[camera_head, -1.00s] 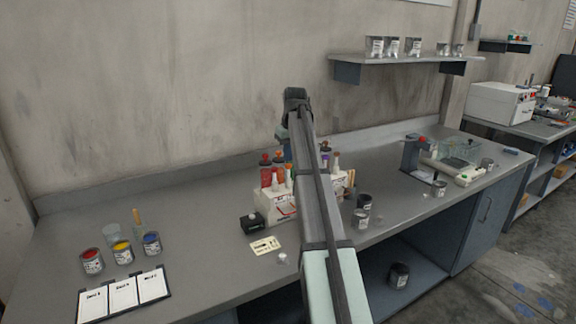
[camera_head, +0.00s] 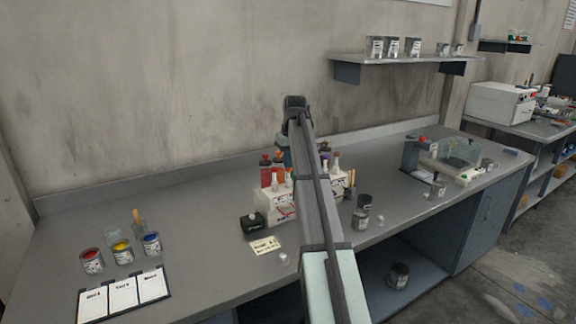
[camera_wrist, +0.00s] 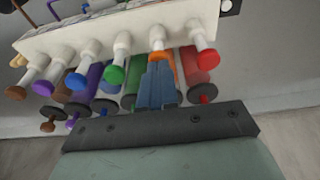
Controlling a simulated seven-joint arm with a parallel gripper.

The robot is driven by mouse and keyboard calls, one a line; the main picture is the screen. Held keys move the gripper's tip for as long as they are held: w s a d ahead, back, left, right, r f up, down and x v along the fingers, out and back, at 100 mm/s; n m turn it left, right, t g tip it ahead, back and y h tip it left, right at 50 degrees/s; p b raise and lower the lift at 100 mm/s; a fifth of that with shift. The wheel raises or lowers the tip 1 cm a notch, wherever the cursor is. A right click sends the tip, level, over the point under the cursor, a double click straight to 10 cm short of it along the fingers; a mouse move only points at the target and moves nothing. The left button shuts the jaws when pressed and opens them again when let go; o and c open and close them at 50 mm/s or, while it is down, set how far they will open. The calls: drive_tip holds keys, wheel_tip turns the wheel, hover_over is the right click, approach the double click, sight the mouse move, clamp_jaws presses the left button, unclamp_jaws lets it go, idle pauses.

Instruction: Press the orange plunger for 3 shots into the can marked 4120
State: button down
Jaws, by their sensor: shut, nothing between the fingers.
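In the wrist view, the dispenser (camera_wrist: 120,28) shows a row of white pumps with coloured plunger heads. The orange plunger (camera_wrist: 161,56) is just beyond my shut, empty blue fingers (camera_wrist: 158,80), which partly cover it. Whether they touch it I cannot tell. The red plunger (camera_wrist: 208,59) is to its right and the green plunger (camera_wrist: 116,75) to its left. In the head view, the dispenser (camera_head: 268,205) stands mid-bench, partly hidden by my arm. No can label reading 4120 is legible, so I cannot pick out that can.
Cans of red (camera_head: 92,262), yellow (camera_head: 122,252) and blue paint (camera_head: 152,244) stand at left, behind a board with cards (camera_head: 123,294). Dark cans (camera_head: 363,202) stand right of the dispenser. A small black box (camera_head: 252,223) and a card (camera_head: 264,245) lie in front of it.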

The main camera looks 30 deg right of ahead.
drive_tip(key=shift+f, duration=0.4)
drive_tip(key=shift+r, duration=1.7)
drive_tip(key=shift+f, duration=0.25)
drive_tip(key=shift+f, duration=1.45)
drive_tip(key=shift+r, duration=1.7)
